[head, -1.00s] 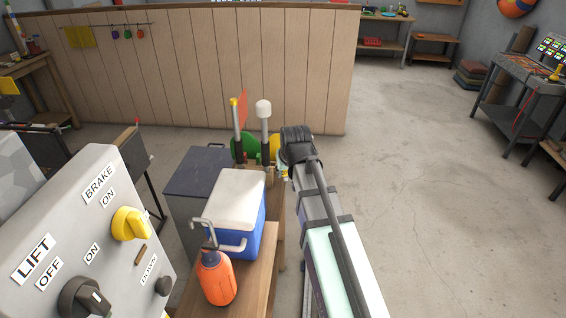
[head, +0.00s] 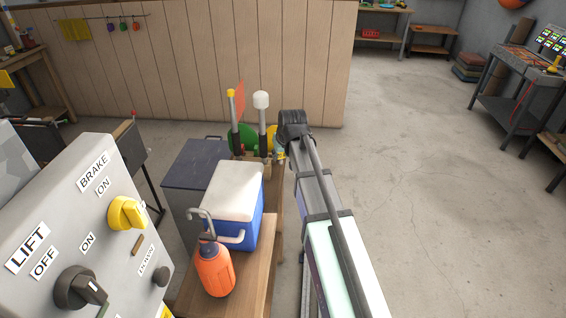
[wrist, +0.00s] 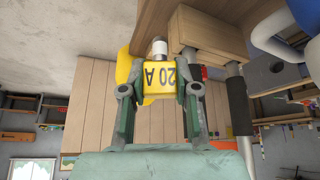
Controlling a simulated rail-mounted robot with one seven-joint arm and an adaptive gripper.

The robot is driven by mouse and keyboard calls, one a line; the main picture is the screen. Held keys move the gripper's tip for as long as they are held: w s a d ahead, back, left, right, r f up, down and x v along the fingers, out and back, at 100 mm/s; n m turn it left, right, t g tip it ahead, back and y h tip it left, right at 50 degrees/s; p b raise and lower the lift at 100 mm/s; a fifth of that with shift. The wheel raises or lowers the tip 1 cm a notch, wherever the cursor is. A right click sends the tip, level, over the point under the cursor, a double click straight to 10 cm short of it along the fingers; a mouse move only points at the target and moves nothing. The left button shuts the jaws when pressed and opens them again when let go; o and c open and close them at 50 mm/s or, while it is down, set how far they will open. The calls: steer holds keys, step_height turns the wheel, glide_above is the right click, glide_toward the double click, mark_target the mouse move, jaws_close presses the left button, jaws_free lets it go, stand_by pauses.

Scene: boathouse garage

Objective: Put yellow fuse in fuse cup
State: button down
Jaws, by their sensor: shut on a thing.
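In the wrist view my gripper (wrist: 159,92) is shut on the yellow fuse (wrist: 158,78). The fuse is a yellow block marked 20 A, its lettering upside down in this picture, with a white and metal end (wrist: 159,48) sticking out past the fingers. A wooden bench part (wrist: 190,25) shows close beyond that end. In the head view my arm reaches past the right side of the bench, and its wrist (head: 293,128) hides most of the gripper. I cannot make out a fuse cup in either view.
A grey control box (head: 75,230) is at left. The floor (head: 410,200) at right is clear.

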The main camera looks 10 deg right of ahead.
steer(key=w+f, duration=0.2)
steer(key=w, duration=0.3)
steer(key=w+f+n, duration=0.1)
steer(key=w+f, duration=0.1)
steer(key=w, duration=0.3)
steer(key=w+f+n+y+p, duration=0.1)
steer(key=w+f, duration=0.1)
steer(key=w, duration=0.3)
steer(key=shift+a+f, duration=0.1)
steer(key=shift+a, duration=0.15)
steer(key=shift+w+a+f, duration=0.15)
steer(key=shift+w+a, duration=0.05)
steer(key=shift+f, duration=0.1)
steer(key=shift+f, duration=0.1)
steer(key=shift+f+b, duration=0.7)
steer(key=shift+f, duration=0.5)
steer(key=shift+f, duration=0.35)
steer(key=c, duration=0.8)
jaws_free()
steer(key=shift+o, duration=0.2)
